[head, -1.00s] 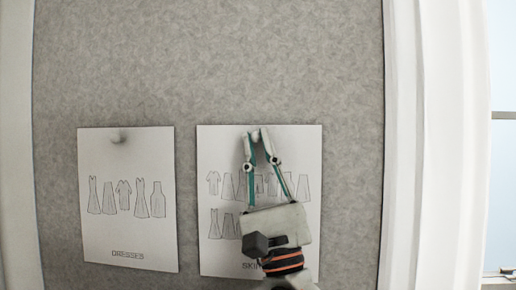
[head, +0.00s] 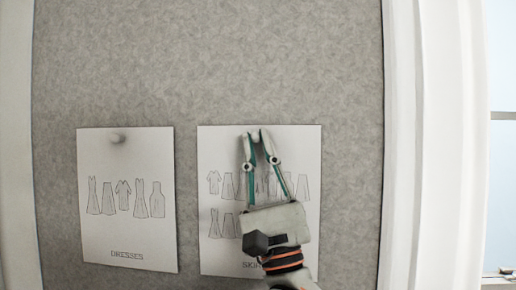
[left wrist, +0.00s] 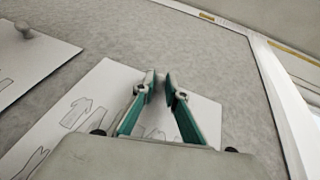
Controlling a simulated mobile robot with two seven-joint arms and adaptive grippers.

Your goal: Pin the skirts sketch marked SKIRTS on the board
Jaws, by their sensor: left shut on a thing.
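The skirts sketch (head: 217,255) is a white sheet with rows of garment drawings, flat against the grey board (head: 210,70). Its label at the bottom is partly covered by my arm; "SKI" shows. My left gripper (head: 256,136) is in front of the sheet, with its fingertips at the top middle edge. In the left wrist view the gripper (left wrist: 159,80) is shut on a small pale thing, apparently a pin, mostly hidden between the fingertips. The sketch (left wrist: 98,92) shows behind the fingers. I cannot tell whether the pin is into the board. My right gripper is not in view.
The dresses sketch (head: 125,225), labelled DRESSES, hangs to the left with a pale round pin (head: 117,138) at its top. The board above both sheets is bare. A white frame (head: 425,120) borders the board on the right.

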